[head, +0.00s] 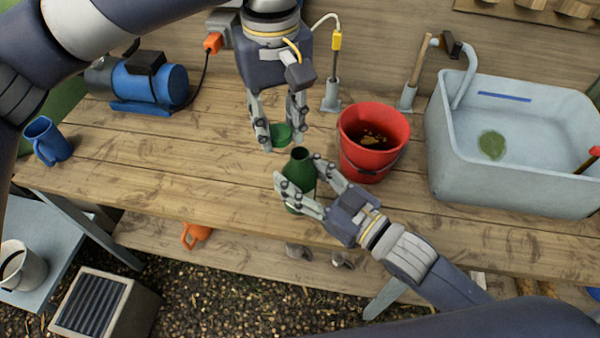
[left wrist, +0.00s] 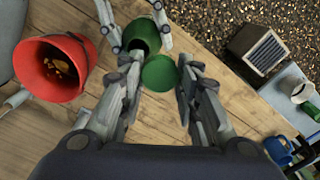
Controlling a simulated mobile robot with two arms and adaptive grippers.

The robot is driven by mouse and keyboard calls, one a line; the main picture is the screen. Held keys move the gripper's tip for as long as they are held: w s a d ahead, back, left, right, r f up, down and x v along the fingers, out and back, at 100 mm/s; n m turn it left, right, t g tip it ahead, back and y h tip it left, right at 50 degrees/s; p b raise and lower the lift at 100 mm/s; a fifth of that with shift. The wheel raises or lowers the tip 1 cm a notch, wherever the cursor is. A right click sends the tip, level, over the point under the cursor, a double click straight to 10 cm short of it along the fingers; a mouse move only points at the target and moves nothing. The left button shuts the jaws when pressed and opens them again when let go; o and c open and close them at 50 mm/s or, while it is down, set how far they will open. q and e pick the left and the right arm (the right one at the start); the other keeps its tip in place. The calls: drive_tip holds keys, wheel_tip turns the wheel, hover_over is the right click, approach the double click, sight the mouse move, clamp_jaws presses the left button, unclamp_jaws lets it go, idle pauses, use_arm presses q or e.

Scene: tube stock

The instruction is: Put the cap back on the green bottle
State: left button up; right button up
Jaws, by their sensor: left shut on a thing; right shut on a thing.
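The green bottle (head: 299,172) stands near the front edge of the wooden bench in the head view, its dark mouth uncovered. My right gripper (head: 296,188) is shut on the bottle's body from the front right. The green cap (head: 280,134) is a round disc, held by my left gripper (head: 278,138) just behind and left of the bottle's mouth. In the left wrist view the cap (left wrist: 160,73) lies between my left fingers, apart from or just beside the bottle mouth (left wrist: 139,44). The exact gap between them is hard to tell.
A red bucket (head: 372,142) with brown contents stands close right of the bottle. A pale basin (head: 510,150) fills the right of the bench. A blue pump (head: 145,80) and a blue jug (head: 47,141) are at the left. The bench (head: 150,170) is clear between the jug and bottle.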

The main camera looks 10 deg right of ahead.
sight(300, 180)
use_arm(q)
drive_tip(key=d+r, duration=0.2)
drive_tip(key=d, duration=0.1)
drive_tip(key=shift+s+r+n, duration=0.15)
drive_tip(key=shift+r+n, duration=0.05)
drive_tip(key=shift+n, duration=0.1)
drive_tip(key=shift+f, duration=2)
drive_tip(key=shift+f, duration=0.9)
drive_tip(key=shift+f, duration=0.55)
